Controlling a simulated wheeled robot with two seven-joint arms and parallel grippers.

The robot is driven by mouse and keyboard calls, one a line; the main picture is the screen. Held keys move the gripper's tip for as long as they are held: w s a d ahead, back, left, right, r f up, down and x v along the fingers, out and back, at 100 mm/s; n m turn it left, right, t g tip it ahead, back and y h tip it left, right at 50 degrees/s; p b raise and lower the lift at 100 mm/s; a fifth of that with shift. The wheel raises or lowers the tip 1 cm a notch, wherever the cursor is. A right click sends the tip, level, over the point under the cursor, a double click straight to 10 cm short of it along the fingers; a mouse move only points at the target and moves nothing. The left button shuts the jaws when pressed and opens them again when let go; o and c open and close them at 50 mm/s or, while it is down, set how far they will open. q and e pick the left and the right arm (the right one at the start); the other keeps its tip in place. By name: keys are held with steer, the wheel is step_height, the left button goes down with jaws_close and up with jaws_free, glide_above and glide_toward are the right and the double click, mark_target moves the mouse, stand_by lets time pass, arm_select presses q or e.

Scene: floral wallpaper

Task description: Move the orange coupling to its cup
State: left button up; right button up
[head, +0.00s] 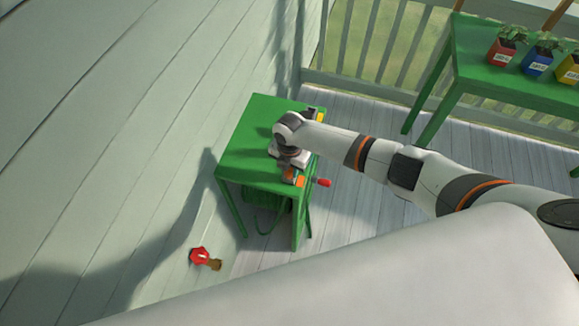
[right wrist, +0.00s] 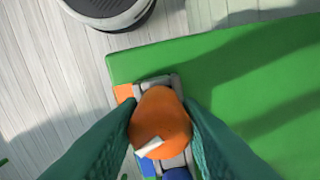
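The orange coupling (right wrist: 160,122) is a rounded orange piece between the green fingers of my right gripper (right wrist: 160,103). Both fingertips meet its sides. Under it is a grey holder (right wrist: 158,80) with an orange patch (right wrist: 124,93) and a blue patch beside it; I cannot tell whether the coupling is lifted from it. In the head view my right gripper (head: 291,165) is over the right edge of the green table (head: 248,142), and its arm hides part of the holder. I cannot make out a separate orange cup. My left gripper is not in view.
A blue piece (right wrist: 176,174) sits close below the coupling. A red piece (head: 322,182) sticks out past the table's right side. A second green table (head: 490,66) holds potted plants. The first table's left part is clear.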

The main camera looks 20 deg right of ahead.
steer(key=o, duration=0.4)
steer(key=shift+o, duration=0.2)
step_height(320, 180, up, 12)
stand_by(0.6)
